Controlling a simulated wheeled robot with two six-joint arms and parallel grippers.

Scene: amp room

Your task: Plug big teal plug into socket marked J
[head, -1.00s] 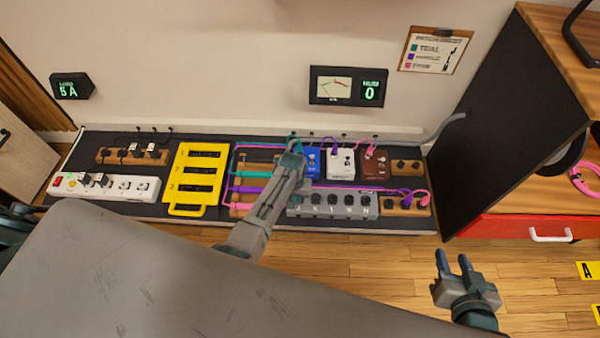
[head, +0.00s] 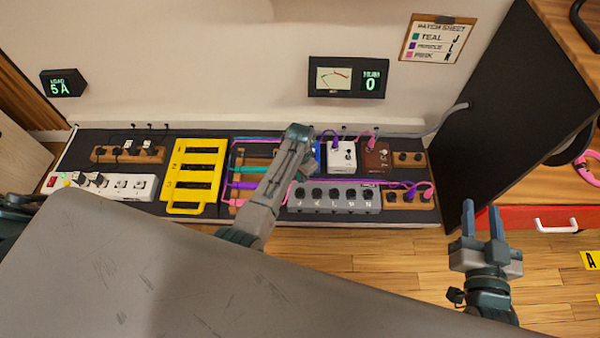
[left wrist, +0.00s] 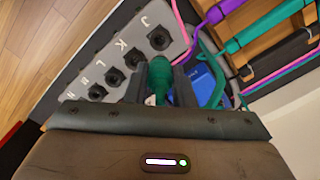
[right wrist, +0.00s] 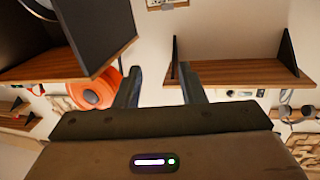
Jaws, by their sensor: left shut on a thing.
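The big teal plug (left wrist: 159,80) is between the fingers of my left gripper (left wrist: 162,88), which is shut on it. In the left wrist view the socket marked J (left wrist: 159,38) is the end socket of a grey strip, just beyond the plug's tip, and the two look apart. In the head view my arm hides the plug; my left gripper (head: 307,165) is over the blue pedal, behind the grey strip (head: 335,205). A teal cable (left wrist: 262,25) runs from a rack at the right. My right gripper (head: 483,222) is open and empty.
A blue pedal (left wrist: 205,85) lies beside the plug. A white pedal (head: 341,156) and brown pedal (head: 375,158) have purple and pink plugs. A yellow frame (head: 196,170) stands left. The wall sheet (head: 437,38) pairs teal with J.

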